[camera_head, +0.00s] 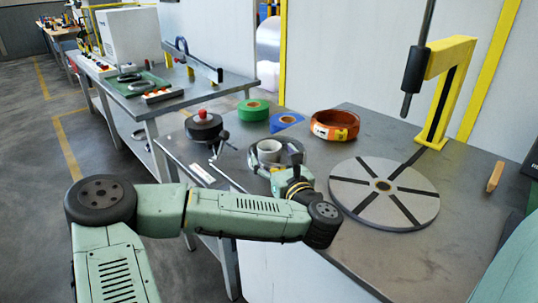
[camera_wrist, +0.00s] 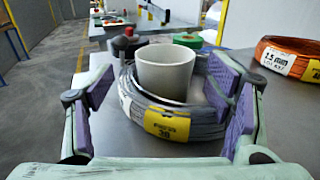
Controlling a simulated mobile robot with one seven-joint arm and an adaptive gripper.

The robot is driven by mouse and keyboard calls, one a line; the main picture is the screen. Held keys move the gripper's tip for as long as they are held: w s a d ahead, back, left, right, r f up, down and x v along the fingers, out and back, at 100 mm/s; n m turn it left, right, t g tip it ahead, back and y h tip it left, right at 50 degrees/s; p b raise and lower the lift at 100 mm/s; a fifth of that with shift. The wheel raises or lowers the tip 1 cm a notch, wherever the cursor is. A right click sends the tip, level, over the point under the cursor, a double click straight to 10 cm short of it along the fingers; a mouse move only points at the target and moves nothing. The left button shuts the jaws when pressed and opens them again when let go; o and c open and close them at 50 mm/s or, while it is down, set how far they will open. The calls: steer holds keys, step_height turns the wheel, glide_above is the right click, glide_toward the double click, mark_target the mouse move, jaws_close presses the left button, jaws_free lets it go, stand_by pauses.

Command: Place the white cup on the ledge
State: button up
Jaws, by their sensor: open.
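The white cup (camera_wrist: 165,72) stands upright at the grey wire coil (camera_wrist: 190,125), which has yellow and white labels. Its lower part is hidden behind the front of the coil, so I cannot tell what it rests on. In the head view the cup (camera_head: 268,148) shows within the coil's ring, partly behind my gripper (camera_head: 286,158). In the wrist view my gripper (camera_wrist: 166,95) is open, with purple-padded fingers left and right of the cup, apart from it. I cannot tell which surface is the ledge.
An orange coil (camera_head: 334,125), blue tape (camera_head: 285,122) and green tape (camera_head: 253,110) lie behind the cup. A red-knobbed dark disc (camera_head: 203,128) is to the left. A round turntable (camera_head: 384,193) and yellow post (camera_head: 446,95) stand right. Bare tabletop (camera_head: 465,215) lies at the right.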

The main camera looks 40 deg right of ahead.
steer(key=p+x, duration=0.1)
steer(key=x, duration=0.1)
steer(key=p+x, duration=0.1)
steer(key=x, duration=0.1)
steer(key=shift+w+d+r, duration=0.2)
steer(key=shift+d, duration=0.15)
steer(key=shift+w+d+f, duration=0.1)
steer(key=shift+w+f, duration=0.05)
steer(key=shift+w, duration=0.1)
steer(key=shift+c, duration=0.2)
steer(key=c, duration=1.2)
